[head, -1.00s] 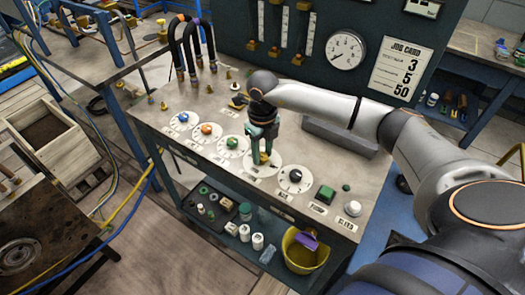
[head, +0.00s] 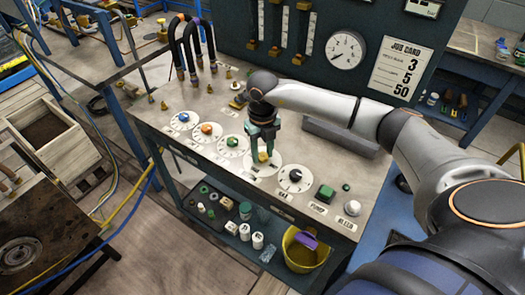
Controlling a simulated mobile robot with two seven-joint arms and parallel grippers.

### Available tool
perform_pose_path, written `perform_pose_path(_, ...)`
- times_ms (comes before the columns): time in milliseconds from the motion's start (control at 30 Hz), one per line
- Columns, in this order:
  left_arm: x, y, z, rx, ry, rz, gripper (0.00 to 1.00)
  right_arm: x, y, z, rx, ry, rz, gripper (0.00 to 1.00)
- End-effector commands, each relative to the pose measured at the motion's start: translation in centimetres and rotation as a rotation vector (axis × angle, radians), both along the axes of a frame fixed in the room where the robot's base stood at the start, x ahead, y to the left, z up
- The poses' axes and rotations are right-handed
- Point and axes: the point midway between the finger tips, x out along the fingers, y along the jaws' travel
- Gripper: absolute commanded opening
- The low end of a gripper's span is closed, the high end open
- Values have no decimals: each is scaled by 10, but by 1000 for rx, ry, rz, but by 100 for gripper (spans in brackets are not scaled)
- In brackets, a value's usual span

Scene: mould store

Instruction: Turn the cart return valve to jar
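My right gripper (head: 264,152) points down over a white dial with a yellow knob (head: 263,158) on the bench panel. Its two fingers stand apart on either side of the knob, with a gap showing between them. In the same row are dials with a blue knob (head: 183,117), an orange knob (head: 207,129), a green knob (head: 231,142) and a black knob (head: 295,175). The small labels by these dials are too blurred to tell which one is the cart return valve. My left gripper is not in view.
A green button (head: 325,194) and a white button (head: 352,208) sit right of the dials. Dark hoses (head: 188,50) rise at the back left. A grey block (head: 340,137) lies behind the dials. A yellow bucket (head: 300,257) and small jars (head: 245,232) stand on the lower shelf.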

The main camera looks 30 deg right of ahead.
Motion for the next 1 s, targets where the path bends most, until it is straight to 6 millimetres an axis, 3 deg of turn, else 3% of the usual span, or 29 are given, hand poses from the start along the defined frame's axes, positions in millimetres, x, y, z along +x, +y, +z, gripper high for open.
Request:
perform_pose_path(33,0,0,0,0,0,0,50,1,0,1,0,-2,-2,46)
perform_pose_path(267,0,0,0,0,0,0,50,0,0,0,0,-1,0,71)
perform_pose_path(567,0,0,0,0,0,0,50,1,0,4,0,-2,1,71)
perform_pose_path(767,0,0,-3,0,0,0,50,2,0,33,0,-7,1,71)
perform_pose_path(1000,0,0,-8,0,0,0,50,2,0,86,0,-7,1,71)
